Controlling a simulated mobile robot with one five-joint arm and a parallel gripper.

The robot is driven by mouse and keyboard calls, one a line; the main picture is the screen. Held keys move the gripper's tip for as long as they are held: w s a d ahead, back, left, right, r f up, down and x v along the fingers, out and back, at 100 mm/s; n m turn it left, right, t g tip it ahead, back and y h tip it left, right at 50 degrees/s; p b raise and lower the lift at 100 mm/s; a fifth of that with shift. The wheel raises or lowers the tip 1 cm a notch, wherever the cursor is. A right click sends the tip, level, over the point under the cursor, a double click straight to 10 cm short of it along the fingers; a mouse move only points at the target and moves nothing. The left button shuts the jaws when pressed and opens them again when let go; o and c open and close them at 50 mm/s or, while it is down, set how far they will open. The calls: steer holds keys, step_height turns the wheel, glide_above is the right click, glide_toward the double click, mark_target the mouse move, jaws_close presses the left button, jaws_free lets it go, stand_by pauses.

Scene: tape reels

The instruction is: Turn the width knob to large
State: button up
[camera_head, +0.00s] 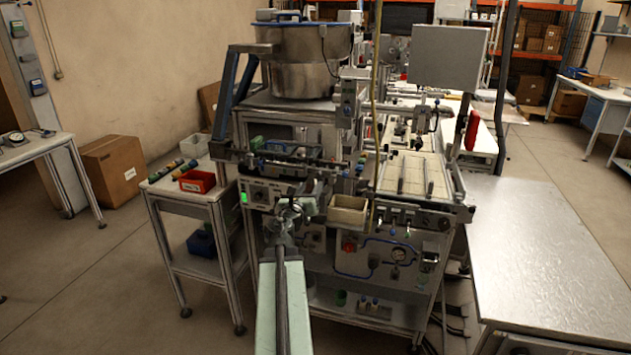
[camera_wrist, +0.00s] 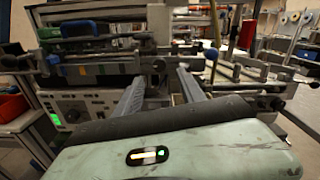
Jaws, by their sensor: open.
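The tape reel machine (camera_head: 400,255) stands ahead of me, with several controls along its front. My gripper (camera_head: 292,208) is in front of its left half, below the rail, and looks empty. In the wrist view, the two grey fingers of my gripper (camera_wrist: 160,80) are spread apart and point at the machine. A control panel with a green lit display (camera_head: 244,197) is left of my gripper; it also shows in the wrist view (camera_wrist: 56,119). A red knob (camera_head: 349,244) is on the lower front panel. I cannot read any label, so I cannot tell which control is the width knob.
A cream bin (camera_head: 347,215) hangs on the machine front just right of my gripper. A side table with a red bin (camera_head: 197,181) stands on the left. A bare metal table (camera_head: 550,250) is on the right. A steel bowl (camera_head: 302,62) sits on top.

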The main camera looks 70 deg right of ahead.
mark_target(317, 176)
steer(key=d, duration=0.7)
steer(key=shift+w, duration=0.25)
jaws_close()
steer(key=shift+s+a, duration=0.1)
steer(key=shift+a, duration=0.1)
steer(key=shift+d, duration=0.1)
